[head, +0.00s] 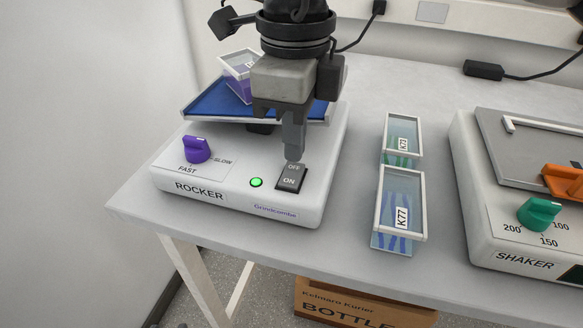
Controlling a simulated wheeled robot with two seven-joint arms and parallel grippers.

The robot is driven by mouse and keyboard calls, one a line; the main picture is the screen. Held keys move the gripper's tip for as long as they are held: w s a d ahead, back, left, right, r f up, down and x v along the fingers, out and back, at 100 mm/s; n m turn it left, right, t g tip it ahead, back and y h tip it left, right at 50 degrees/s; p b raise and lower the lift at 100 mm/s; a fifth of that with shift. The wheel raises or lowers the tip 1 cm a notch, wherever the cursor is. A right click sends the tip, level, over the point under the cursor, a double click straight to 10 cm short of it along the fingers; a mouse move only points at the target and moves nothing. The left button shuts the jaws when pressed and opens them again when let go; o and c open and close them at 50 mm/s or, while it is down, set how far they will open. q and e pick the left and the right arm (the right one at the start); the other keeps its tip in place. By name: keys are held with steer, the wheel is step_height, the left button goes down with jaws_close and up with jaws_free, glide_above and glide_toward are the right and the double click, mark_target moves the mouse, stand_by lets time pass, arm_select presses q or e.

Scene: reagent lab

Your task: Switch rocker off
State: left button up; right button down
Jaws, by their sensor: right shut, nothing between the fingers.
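The rocker (230,200) is a white box on the bench at the left, with a blue tilted platform (205,105) on top. Its front panel has a purple knob (197,149), a lit green lamp (256,182) and a dark switch (291,179) marked OFF above and ON below. My right gripper (293,157) is shut and empty, pointing down. Its fingertips are at the upper, OFF end of the switch; I cannot tell if they touch it. My arm hides part of the platform. My left gripper is not in view.
A clear tray (238,75) with purple liquid sits on the platform. Two lidded glass trays labelled K77 (399,205) and K72 (402,135) stand right of the rocker. A shaker (525,225) with a green knob is at the right. A cardboard box (350,305) is below the bench.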

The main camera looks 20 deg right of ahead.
mark_target(295, 167)
steer(key=shift+f+b, duration=0.9)
steer(key=shift+f, duration=0.05)
stand_by(0.8)
steer(key=shift+r, duration=0.1)
steer(key=shift+r+p, duration=2.25)
steer(key=shift+r, duration=1.25)
